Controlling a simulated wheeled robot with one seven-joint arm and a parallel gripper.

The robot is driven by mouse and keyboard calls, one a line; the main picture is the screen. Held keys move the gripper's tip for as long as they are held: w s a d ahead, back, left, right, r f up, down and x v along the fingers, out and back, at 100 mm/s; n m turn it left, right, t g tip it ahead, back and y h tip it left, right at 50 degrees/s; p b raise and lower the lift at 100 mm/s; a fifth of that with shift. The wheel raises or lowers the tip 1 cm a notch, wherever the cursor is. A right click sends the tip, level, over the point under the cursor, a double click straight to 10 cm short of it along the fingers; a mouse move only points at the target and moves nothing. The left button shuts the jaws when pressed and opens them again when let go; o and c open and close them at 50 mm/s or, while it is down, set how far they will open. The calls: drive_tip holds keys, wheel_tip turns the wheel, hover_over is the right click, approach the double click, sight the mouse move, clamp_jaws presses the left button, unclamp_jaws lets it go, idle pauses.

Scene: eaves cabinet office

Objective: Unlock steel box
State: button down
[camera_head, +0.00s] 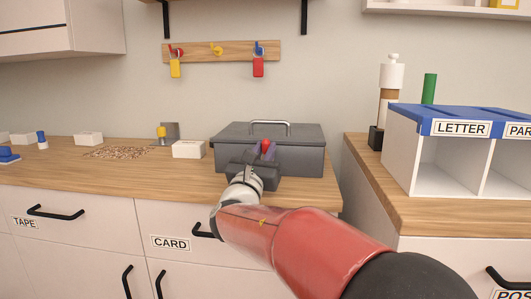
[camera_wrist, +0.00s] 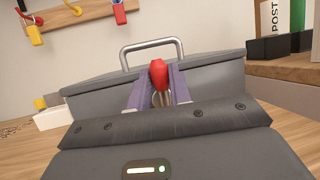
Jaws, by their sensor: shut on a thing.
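The steel box (camera_head: 232,133) is dark grey, with its lid shut and a bright metal handle (camera_head: 287,123) on top. It stands on the wooden counter near its right end. In the wrist view the box (camera_wrist: 215,72) fills the middle behind my fingers. My gripper (camera_head: 265,153) is at the front of the box, shut on a small red-headed piece (camera_wrist: 158,73), which looks like a key. The red head sticks up between the two fingers (camera_wrist: 160,88), with some bright metal below it. My gripper hides the box front and any lock there. I cannot tell whether the key is in a lock.
A white block (camera_head: 187,149) and a grey holder (camera_head: 170,131) stand left of the box. The blue-topped letter sorter (camera_head: 408,130) stands on the right counter.

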idle(0.4)
drive_tip(key=c, duration=1.3)
unclamp_jaws()
drive_tip(key=b+v, duration=0.1)
drive_tip(key=v, duration=0.6)
drive_tip(key=shift+s+a+f, duration=0.15)
drive_tip(key=shift+s+f, duration=0.05)
drive_tip(key=shift+s, duration=0.15)
drive_tip(key=shift+s, duration=0.1)
